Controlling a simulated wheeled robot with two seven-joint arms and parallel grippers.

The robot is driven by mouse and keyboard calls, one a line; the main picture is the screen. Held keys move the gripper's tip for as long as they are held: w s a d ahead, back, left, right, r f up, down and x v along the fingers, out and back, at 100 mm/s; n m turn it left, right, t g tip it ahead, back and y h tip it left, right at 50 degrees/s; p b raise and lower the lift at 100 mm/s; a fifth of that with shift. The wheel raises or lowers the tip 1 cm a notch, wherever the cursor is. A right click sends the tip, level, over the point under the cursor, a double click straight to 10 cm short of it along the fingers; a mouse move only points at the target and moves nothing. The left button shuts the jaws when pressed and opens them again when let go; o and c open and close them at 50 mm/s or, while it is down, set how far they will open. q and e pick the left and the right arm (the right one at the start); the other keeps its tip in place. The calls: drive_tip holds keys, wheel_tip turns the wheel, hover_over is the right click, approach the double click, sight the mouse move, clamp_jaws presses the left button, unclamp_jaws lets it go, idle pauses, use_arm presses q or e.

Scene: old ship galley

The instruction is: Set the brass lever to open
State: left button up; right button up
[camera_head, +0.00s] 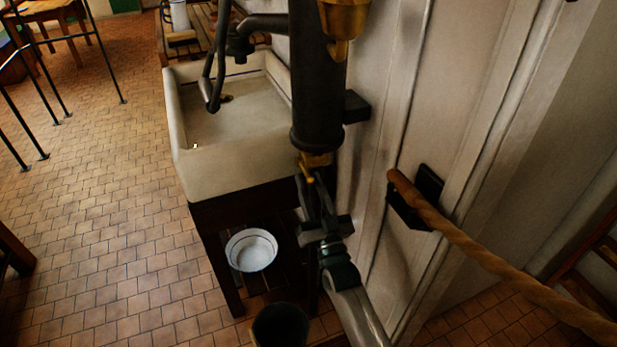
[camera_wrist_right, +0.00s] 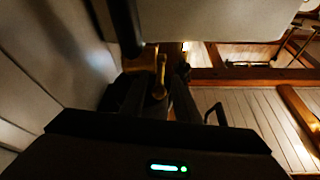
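The brass lever (camera_head: 308,169) is at the bottom of a dark upright pipe (camera_head: 318,90), beside the sink's right front corner. In the right wrist view the brass lever (camera_wrist_right: 160,72) hangs between the two fingers, with dark space on both sides of it. My right gripper (camera_head: 311,182) comes up from below, its fingertips at the lever. It also shows in the right wrist view (camera_wrist_right: 159,88), with its fingers apart. Its fingers partly hide the lever in the head view, and I cannot tell whether either one touches it. My left gripper is not in view.
A stone sink (camera_head: 235,165) stands left of the pipe, with a white bowl (camera_head: 251,250) on the shelf below and a dark bucket (camera_head: 280,326) in front. A thick rope (camera_head: 490,262) runs from the wall at right. The tiled floor (camera_head: 105,215) at left is mostly clear.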

drive_tip(key=shift+w+a+r, duration=0.15)
drive_tip(key=shift+w+r, duration=0.15)
drive_tip(key=shift+w, duration=0.35)
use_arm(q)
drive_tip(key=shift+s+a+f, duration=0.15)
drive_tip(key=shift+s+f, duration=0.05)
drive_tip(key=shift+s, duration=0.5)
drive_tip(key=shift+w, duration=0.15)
use_arm(e)
clamp_jaws()
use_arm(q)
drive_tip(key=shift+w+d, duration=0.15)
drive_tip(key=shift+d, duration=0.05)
